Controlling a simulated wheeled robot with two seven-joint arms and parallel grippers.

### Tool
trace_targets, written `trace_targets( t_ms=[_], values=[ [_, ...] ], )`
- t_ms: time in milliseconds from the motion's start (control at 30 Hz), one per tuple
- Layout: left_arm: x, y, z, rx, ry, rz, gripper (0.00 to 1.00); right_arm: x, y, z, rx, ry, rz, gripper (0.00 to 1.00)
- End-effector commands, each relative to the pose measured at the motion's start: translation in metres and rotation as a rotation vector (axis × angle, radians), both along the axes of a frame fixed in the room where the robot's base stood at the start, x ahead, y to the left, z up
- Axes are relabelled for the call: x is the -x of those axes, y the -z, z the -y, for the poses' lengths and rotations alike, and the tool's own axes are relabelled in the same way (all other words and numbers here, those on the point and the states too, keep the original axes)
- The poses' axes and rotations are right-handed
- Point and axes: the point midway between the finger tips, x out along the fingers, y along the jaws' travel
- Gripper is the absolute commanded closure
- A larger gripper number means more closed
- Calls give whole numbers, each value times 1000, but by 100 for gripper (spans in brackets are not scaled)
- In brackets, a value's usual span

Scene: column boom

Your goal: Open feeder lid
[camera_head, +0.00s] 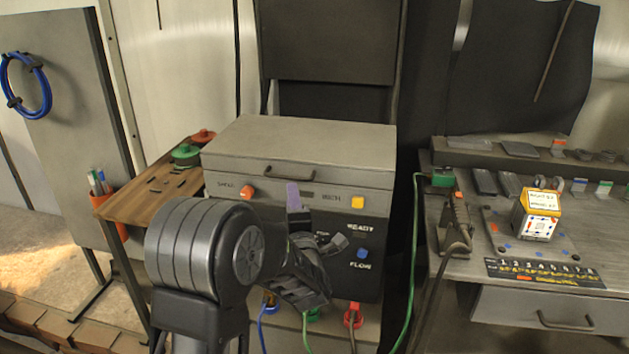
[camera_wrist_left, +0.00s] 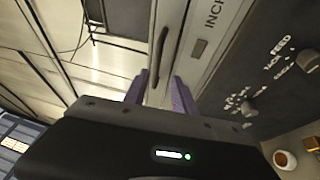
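The feeder is a grey box with a flat lid (camera_head: 305,140), which is shut. A dark bar handle (camera_head: 290,174) sits on the lid's front edge. My left gripper (camera_head: 297,198) is in front of the feeder, just below the handle, with purple fingers. In the left wrist view the gripper (camera_wrist_left: 160,93) has its two purple fingers apart. The handle (camera_wrist_left: 161,45) shows lengthwise ahead, in line with the gap between them. I cannot tell whether a finger touches it. My right gripper is not in view.
The feeder's front panel carries an orange knob (camera_head: 247,192), a yellow button (camera_head: 357,202) and a blue button (camera_head: 361,253). A wooden side table (camera_head: 150,198) stands left. A workbench (camera_head: 450,283) with a yellow-white box (camera_head: 537,214) stands right. A dark panel (camera_head: 330,40) rises behind the lid.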

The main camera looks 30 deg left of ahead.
Motion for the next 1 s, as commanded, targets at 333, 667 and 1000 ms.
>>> trace_targets(
  t_ms=[333,667,1000],
  values=[
    [3,-5,-1,56,4,83,68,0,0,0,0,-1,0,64],
    [-4,-7,-7,52,3,80,68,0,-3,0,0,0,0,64],
    [-40,-17,-40,52,3,78,68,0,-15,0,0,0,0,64]
  ],
)
